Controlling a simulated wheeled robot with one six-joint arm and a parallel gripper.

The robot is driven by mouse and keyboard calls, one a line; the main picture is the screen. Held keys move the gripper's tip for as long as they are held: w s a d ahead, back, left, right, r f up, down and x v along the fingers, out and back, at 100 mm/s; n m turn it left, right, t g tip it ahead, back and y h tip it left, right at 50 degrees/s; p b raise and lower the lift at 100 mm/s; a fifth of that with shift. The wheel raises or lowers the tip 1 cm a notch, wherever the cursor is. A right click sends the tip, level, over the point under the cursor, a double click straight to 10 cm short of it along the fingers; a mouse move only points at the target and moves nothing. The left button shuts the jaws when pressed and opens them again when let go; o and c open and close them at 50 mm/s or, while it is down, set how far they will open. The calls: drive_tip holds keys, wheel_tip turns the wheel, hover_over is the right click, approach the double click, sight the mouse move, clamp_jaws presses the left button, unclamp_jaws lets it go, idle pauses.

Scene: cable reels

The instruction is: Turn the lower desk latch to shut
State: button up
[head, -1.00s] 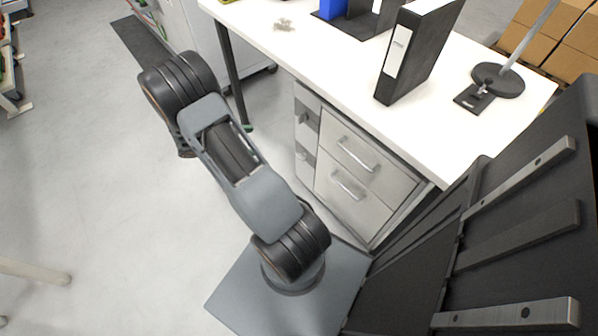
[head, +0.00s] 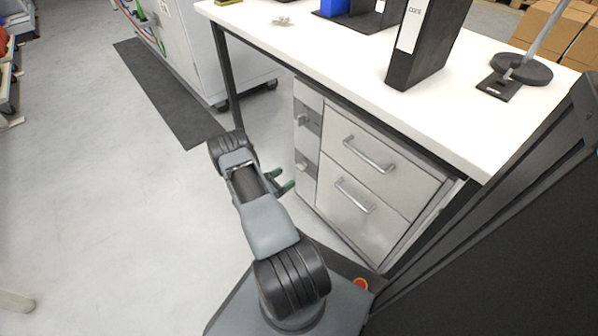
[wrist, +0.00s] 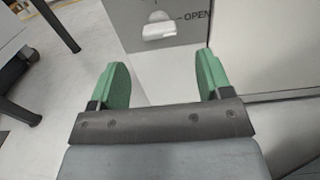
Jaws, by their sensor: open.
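The lower desk latch (head: 302,165) is a small light knob on a grey plate, on the narrow left face of the drawer unit under the desk. One latch (wrist: 158,30) shows at the top of the wrist view, and it seems to be the lower one. Its pale handle lies roughly level, with a line and the word OPEN to its right. My gripper (head: 284,180) is open and empty, its green fingers pointing towards the unit's face, just left of it. In the wrist view my gripper (wrist: 163,75) is apart from the latch, which sits ahead between the fingers.
The upper latch (head: 303,119) sits above on the same face. Two drawers with bar handles (head: 368,155) fill the unit's front. The white desktop (head: 330,60) overhangs it, with a black binder (head: 425,45) on top. A dark desk leg (head: 228,75) stands to the left.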

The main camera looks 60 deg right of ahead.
sight(298, 169)
drive_tip(key=b+x, duration=0.2)
drive_tip(key=x, duration=0.5)
drive_tip(key=shift+s+d, duration=0.1)
drive_tip(key=shift+d, duration=0.2)
drive_tip(key=c, duration=0.9)
